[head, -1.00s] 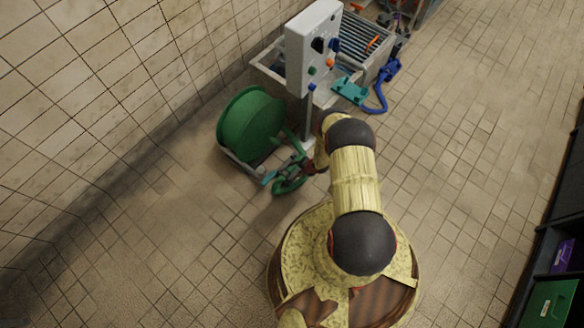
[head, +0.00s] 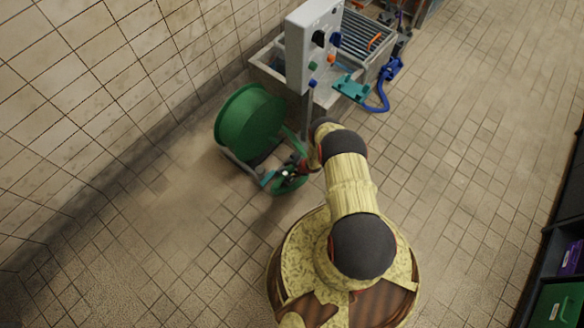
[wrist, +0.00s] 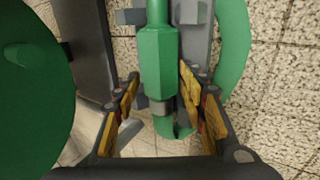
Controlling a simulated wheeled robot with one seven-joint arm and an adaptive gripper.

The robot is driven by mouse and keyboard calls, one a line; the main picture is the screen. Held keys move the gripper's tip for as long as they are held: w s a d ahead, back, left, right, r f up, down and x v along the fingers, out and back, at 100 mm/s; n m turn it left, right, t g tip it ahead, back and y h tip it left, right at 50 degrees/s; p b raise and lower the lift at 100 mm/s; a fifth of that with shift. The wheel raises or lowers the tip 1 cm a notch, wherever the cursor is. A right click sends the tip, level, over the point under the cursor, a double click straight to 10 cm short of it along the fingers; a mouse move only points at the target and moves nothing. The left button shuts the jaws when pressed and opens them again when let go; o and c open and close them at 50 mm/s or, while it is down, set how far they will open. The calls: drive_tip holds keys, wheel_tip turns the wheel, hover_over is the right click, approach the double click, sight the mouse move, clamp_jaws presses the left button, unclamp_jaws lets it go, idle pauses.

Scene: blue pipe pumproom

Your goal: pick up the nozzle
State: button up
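The nozzle (wrist: 158,62) is a green, thick-bodied piece that narrows toward the top of the wrist view, with a grey collar at its lower end. My gripper (wrist: 158,88) is open, with one finger on each side of the nozzle. A gap shows between the left finger and the nozzle. The right finger is close to it, and I cannot tell if they touch. In the head view my gripper (head: 287,174) is low beside the green hose reel (head: 250,122), over a loop of green hose (head: 290,186). The nozzle is hard to make out there.
The reel's green flange (wrist: 30,85) fills the left of the wrist view, and hose (wrist: 235,45) curves on the right. A grey control panel (head: 312,45) and a basin (head: 268,72) stand behind. Dark shelving (head: 565,235) is at right. The tiled floor between is clear.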

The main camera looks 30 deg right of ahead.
drive_tip(key=shift+c, duration=1.1)
drive_tip(key=c, duration=0.7)
drive_tip(key=shift+c, duration=0.4)
